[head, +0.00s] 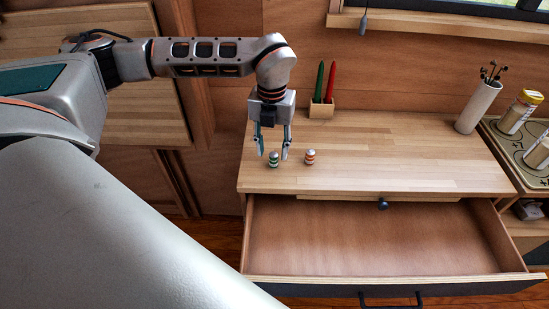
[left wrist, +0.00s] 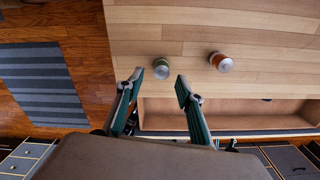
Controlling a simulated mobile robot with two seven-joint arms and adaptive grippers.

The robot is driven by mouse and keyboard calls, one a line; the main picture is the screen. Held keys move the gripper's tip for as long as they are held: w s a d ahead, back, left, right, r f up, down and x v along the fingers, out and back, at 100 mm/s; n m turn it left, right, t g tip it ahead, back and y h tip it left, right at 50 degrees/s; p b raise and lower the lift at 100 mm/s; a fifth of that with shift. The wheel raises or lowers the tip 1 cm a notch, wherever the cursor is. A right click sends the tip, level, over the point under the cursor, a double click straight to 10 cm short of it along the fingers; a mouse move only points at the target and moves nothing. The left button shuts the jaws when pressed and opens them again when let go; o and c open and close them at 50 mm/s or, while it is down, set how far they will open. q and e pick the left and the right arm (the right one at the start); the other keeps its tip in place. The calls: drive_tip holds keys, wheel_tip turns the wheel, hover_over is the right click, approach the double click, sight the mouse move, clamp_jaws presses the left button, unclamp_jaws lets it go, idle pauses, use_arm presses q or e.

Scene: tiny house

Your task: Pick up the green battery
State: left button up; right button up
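The green battery (head: 273,159) stands upright on the wooden desk top (head: 400,150), near its left front corner. It also shows in the left wrist view (left wrist: 161,68), just beyond the gap between the fingertips. My left gripper (head: 273,154) points down over it with its fingers open, one on each side in the head view. In the left wrist view the open fingertips (left wrist: 158,82) do not touch it. An orange battery (head: 310,157) stands to the right of the green one, outside the fingers. My right gripper does not show.
An open, empty drawer (head: 360,235) juts out below the desk's front edge. A wooden holder (head: 321,110) with a green and a red pen stands at the back. A white cup (head: 478,106) with dark sticks stands at the right. The desk middle is clear.

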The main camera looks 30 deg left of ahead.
sight(273, 154)
use_arm(q)
drive_tip(key=f, duration=0.4)
drive_tip(key=shift+w+f, duration=0.25)
drive_tip(key=shift+f, duration=0.05)
clamp_jaws()
